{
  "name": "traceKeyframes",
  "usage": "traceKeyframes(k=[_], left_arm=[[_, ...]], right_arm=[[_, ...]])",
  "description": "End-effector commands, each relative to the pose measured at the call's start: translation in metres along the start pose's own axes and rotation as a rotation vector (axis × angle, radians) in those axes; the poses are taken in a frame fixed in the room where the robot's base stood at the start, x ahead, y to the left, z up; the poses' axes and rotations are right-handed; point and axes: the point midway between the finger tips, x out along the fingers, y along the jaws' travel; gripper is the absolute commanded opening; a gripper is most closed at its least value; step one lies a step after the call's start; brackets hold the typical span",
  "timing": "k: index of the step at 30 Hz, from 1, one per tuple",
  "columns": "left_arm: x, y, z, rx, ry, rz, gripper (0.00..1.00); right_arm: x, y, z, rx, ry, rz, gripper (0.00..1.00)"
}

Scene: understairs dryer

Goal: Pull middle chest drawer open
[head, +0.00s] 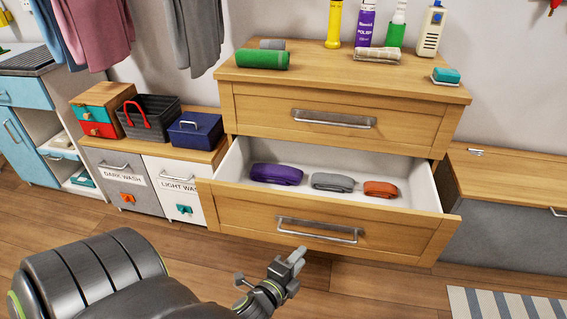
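The wooden chest (345,75) stands in the centre of the head view. Its top drawer (335,118) is shut. The drawer below it (395,248) is pulled well out, and its white inside shows. A purple roll (276,174), a grey roll (332,182) and an orange roll (381,189) of cloth lie in it. Its metal bar handle (318,230) is on the front. My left gripper (294,262) is just below the left part of this handle in the picture, seemingly apart from it. Its fingers are too small to tell their opening. My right gripper is not in view.
A low cabinet (500,165) stands to the right. Labelled bins, including the light wash bin (182,207), stand to the left under a dark basket (150,117) and a blue box (195,131). Bottles and a green roll (261,59) are on the chest top. Wood floor (370,290) is clear in front.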

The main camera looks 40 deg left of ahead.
Motion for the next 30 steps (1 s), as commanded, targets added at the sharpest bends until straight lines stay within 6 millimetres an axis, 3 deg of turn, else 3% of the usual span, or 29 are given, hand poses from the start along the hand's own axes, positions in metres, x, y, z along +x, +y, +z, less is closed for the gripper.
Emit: traceKeyframes(k=[6, 12, 30], left_arm=[[-0.042, 0.000, 0.000, 0.000, -0.003, 0.003, 0.32], [-0.062, 0.000, 0.000, -0.001, -0.001, 0.000, 0.32], [-0.067, 0.000, 0.000, 0.000, 0.000, 0.000, 0.32]], right_arm=[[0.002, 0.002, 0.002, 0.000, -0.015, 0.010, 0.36], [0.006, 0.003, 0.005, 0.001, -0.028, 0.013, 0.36], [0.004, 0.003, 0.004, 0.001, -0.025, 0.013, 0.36]])
